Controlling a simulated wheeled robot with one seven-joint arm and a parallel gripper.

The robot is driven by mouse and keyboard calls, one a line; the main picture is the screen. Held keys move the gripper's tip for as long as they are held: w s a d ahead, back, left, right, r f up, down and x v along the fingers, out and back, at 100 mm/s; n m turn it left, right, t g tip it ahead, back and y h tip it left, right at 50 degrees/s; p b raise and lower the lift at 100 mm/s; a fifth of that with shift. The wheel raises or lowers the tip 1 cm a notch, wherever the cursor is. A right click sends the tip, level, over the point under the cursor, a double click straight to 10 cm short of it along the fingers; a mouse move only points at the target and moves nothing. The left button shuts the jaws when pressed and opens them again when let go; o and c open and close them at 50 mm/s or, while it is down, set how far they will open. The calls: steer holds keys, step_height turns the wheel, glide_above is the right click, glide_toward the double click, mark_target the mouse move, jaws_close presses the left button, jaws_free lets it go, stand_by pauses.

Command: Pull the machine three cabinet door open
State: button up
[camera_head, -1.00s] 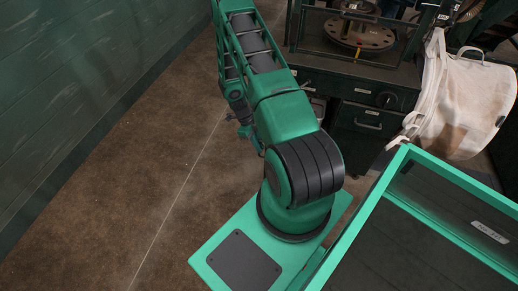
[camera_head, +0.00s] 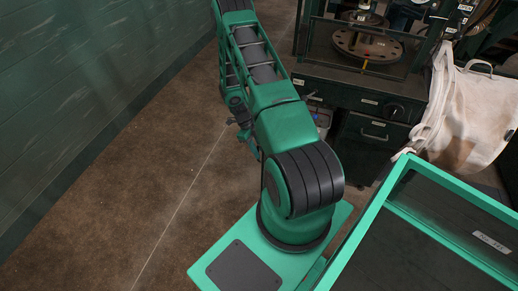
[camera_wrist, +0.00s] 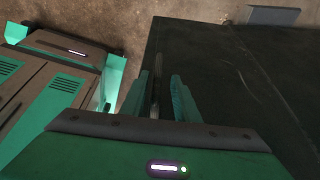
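A dark green machine cabinet (camera_head: 352,96) stands beyond my arm at the upper right of the head view. Its lower front panel (camera_head: 362,150) has a bar handle (camera_head: 373,137) and appears closed. Left of it, a gap in the cabinet front (camera_head: 321,118) shows small pale and blue things, partly hidden by my arm. In the wrist view, my gripper (camera_wrist: 162,84) has its two green fingers apart. A narrow grey bar (camera_wrist: 155,95) stands between them; contact cannot be told. A large dark scuffed panel (camera_wrist: 235,75) lies beyond and right of the fingers, possibly a cabinet door.
A white bulk bag (camera_head: 470,115) hangs right of the cabinet. A green-rimmed tray (camera_head: 385,205) fills the lower right. A green plank wall (camera_head: 90,90) runs along the left. Bare brown floor (camera_head: 150,170) lies between that wall and my arm.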

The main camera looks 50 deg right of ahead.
steer(key=shift+a, duration=0.15)
steer(key=v, duration=1)
steer(key=shift+w+r, duration=0.25)
steer(key=shift+r, duration=0.1)
